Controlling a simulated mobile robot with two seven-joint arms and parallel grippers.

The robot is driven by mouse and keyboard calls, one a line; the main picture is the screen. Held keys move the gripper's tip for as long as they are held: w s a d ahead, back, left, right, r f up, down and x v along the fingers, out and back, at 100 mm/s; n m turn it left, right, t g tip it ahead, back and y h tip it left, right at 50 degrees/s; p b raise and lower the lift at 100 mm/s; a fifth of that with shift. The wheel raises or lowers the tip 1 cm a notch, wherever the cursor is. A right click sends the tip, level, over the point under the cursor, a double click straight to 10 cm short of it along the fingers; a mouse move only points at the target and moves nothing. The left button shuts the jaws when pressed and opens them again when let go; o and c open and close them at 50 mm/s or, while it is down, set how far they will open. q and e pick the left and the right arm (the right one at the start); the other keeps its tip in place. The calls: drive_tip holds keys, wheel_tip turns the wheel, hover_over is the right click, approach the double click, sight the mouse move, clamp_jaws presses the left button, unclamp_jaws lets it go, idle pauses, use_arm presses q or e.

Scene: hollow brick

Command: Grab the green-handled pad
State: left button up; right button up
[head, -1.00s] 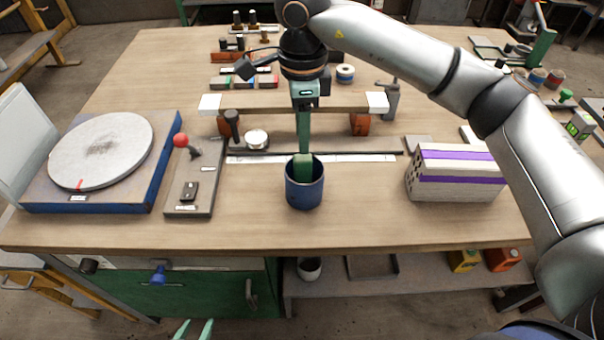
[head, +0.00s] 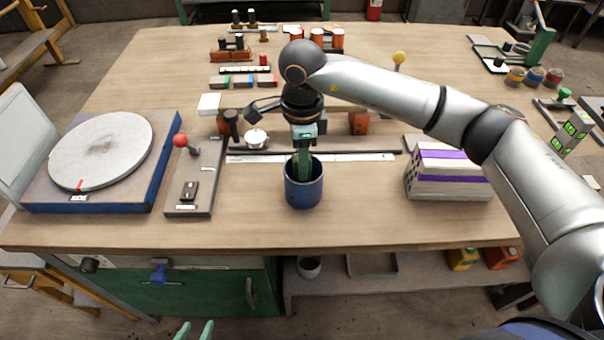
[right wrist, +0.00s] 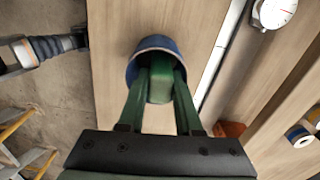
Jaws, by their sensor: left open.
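The blue cup (head: 304,192) stands upright on the table near its front edge. It also shows in the right wrist view (right wrist: 152,46). A green block-shaped handle (right wrist: 160,88) stands inside the cup; its lower part and any pad are hidden. My right gripper (head: 303,165) points down into the cup mouth. In the right wrist view, its two green fingers lie on either side of the handle; whether they press on it I cannot tell. My left gripper (head: 195,330) is open and empty at the bottom edge, low in front of the bench.
A lever box (head: 196,180) and a blue-based turntable (head: 100,155) stand left of the cup. A white hollow brick with purple bands (head: 448,172) stands to the right. A steel ruler (head: 350,157) lies behind the cup. Bare tabletop surrounds the cup's front and sides.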

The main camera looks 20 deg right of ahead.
clamp_jaws()
idle(0.3)
